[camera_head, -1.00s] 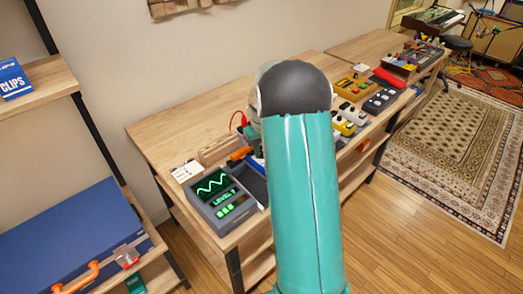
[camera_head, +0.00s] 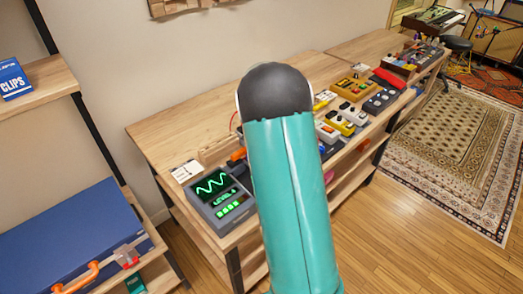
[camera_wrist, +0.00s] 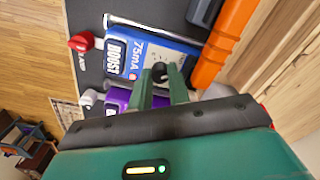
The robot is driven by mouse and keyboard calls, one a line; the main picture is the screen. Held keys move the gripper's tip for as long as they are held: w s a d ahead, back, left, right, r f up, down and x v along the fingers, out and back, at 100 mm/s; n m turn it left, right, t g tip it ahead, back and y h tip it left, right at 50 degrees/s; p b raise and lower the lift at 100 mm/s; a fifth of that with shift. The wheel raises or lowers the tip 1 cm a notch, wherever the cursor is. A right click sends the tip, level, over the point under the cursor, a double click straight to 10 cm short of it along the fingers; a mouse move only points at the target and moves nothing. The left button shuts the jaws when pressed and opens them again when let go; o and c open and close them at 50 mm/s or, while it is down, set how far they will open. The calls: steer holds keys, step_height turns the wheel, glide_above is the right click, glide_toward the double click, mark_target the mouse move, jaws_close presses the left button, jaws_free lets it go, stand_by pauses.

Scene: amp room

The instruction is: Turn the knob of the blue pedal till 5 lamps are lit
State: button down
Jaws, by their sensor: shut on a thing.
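The blue pedal (camera_wrist: 165,57), marked BOOST and 75mA, lies under my gripper in the wrist view. Its small dark knob (camera_wrist: 160,72) sits between the green fingertips of my gripper (camera_wrist: 161,84), which is shut on it. In the head view my arm hides the gripper, the blue pedal and the knob. A grey meter (camera_head: 222,202) with a green wave on its screen stands at the bench's near end. A row of green lamps (camera_head: 230,208) glows below its level text; several look lit, but the exact number is hard to read.
A purple pedal (camera_wrist: 118,97) lies close beside the blue one, partly behind my fingers. An orange part (camera_wrist: 222,42) lies on its other side. More pedals, including a yellow one (camera_head: 340,124), stand along the bench. Bare wood (camera_head: 185,125) lies at the back left.

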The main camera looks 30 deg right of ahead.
steer(key=shift+m, duration=0.9)
steer(key=c, duration=1.3)
jaws_free()
steer(key=shift+r, duration=0.1)
